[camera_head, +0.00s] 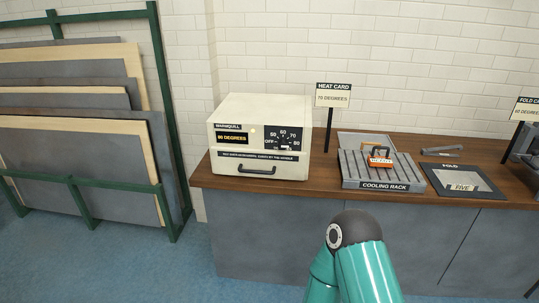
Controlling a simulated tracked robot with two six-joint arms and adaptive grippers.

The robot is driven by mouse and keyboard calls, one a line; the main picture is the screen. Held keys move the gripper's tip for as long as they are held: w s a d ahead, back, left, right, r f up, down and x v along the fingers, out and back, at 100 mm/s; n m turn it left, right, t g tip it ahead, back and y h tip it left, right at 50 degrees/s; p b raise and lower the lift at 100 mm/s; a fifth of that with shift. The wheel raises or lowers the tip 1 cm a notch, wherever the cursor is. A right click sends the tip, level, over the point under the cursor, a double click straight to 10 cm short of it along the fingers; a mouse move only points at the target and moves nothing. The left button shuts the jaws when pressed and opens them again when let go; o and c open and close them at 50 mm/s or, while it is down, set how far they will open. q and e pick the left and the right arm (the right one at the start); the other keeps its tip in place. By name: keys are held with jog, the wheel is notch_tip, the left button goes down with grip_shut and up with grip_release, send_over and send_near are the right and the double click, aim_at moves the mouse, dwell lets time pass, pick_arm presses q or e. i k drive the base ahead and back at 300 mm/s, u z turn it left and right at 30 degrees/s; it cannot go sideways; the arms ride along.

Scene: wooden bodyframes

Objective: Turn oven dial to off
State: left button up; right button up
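The cream box oven (262,110) stands on the wooden counter, left of the middle. Its front has a lit display (232,137) with an amber degrees reading, its first digit too small to be sure of. To the right of this is the black dial panel (285,138), marked OFF, 50, 60, 70 and more. A pale pointer or knob shows low on the panel, but its setting is not clear. A dark handle (262,170) runs along the oven's lower front. Neither gripper shows; only a teal link of my arm is at the bottom, in front of the counter.
A heat card (333,95) reading 70 degrees stands right of the oven. A grey cooling rack (355,172) holds an orange item (380,162) with a handle. A fold board (450,188) lies farther right. Panels (80,160) lean in a green rack at left.

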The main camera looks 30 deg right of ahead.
aim_at(282, 143)
jog(key=z, duration=0.2)
jog(key=i, duration=0.9)
jog(key=u, duration=0.1)
